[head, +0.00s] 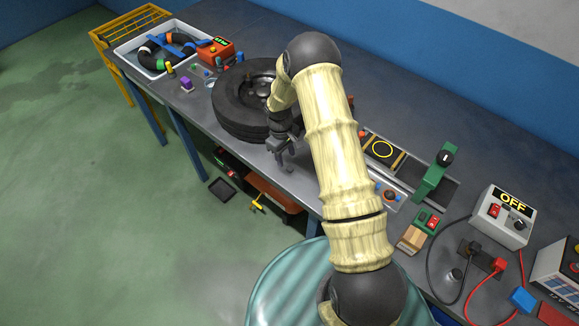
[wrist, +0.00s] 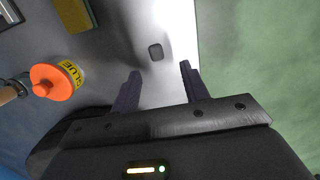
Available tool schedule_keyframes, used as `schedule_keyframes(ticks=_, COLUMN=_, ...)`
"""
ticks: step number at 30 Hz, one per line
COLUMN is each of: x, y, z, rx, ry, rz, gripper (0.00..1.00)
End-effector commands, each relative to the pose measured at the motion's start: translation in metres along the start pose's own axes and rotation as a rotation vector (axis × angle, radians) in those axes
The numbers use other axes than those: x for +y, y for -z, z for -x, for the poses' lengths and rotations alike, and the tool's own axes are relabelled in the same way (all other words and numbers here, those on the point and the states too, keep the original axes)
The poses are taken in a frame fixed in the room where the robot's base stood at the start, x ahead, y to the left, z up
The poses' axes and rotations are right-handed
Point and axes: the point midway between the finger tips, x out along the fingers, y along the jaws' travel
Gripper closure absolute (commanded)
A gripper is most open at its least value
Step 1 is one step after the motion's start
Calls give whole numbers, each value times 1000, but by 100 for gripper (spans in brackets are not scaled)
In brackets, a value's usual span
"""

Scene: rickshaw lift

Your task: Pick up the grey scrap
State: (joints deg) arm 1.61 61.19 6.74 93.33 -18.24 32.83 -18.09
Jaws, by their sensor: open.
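The grey scrap (wrist: 155,52) is a small dark rounded square lying flat on the bench top in the wrist view. My gripper (wrist: 159,72) is open and empty, its two dark fingers apart. The scrap appears beyond the fingertips, between their lines and nearer the left finger, not touching either. In the head view my gripper (head: 285,158) hangs over the front edge strip of the bench, beside the black tyre. I cannot make out the scrap in the head view; my arm and gripper may hide it.
The tyre (head: 240,105) stands close to my gripper on the bench (head: 480,110). In the wrist view, a glue pot with an orange cap (wrist: 50,82) and a yellow-topped block (wrist: 77,14) lie to the left. The bench edge drops to green floor (wrist: 260,50) on the right.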

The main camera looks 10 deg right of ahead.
Motion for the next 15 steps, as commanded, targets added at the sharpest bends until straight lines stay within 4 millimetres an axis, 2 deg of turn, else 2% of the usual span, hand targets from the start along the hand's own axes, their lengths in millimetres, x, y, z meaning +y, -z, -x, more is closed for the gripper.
schedule_keyframes(ticks=15, x=1, y=-2, z=-9, rx=-1, ry=1, rz=-1, gripper=55)
